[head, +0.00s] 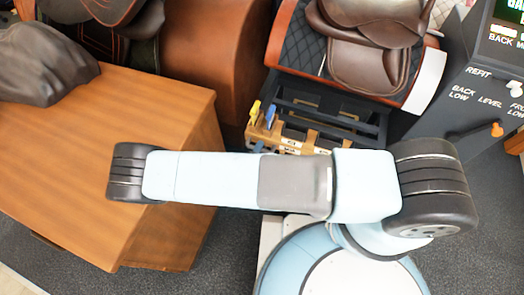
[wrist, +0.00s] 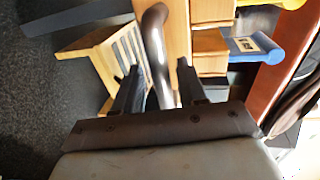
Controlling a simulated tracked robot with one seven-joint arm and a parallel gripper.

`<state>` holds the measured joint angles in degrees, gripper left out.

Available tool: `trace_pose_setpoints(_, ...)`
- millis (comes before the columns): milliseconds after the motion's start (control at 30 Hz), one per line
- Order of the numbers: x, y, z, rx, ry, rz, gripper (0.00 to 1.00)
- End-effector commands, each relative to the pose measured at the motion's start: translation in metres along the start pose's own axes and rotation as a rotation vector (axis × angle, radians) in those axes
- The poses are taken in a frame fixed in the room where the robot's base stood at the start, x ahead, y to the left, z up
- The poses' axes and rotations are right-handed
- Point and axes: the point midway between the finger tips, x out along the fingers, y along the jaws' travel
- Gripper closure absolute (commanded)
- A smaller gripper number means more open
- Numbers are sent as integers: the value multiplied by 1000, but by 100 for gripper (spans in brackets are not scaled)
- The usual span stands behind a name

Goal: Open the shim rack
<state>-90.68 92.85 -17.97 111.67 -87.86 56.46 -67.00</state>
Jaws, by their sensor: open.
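The shim rack (head: 268,132) is a light wooden piece beside the saddle stand in the head view, partly hidden by my arm. In the wrist view its wooden front (wrist: 178,25) is close ahead. A curved metal bar handle (wrist: 156,42) runs along that front. My gripper (wrist: 158,68) is open, with one dark finger on each side of the handle; I cannot tell whether either touches it. A blue tab (wrist: 256,48) and a yellow tab stick out of the rack to the right. My gripper is not visible in the head view.
A slotted wooden box part (wrist: 105,55) stands left of the handle. In the head view a wooden table (head: 100,120) with a grey covered lump is left, a brown saddle (head: 370,50) on its stand is behind, and a dark control panel (head: 480,105) is right.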

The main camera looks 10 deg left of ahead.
Motion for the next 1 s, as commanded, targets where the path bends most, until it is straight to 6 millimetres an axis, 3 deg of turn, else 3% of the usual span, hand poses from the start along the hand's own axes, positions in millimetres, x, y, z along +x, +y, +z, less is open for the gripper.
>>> trace_pose_setpoints(600,-108,2,-2,0,2,3,59)
trace_pose_setpoints(800,-130,2,-2,-1,2,3,59)
trace_pose_setpoints(1000,-136,2,-2,-2,2,2,59)
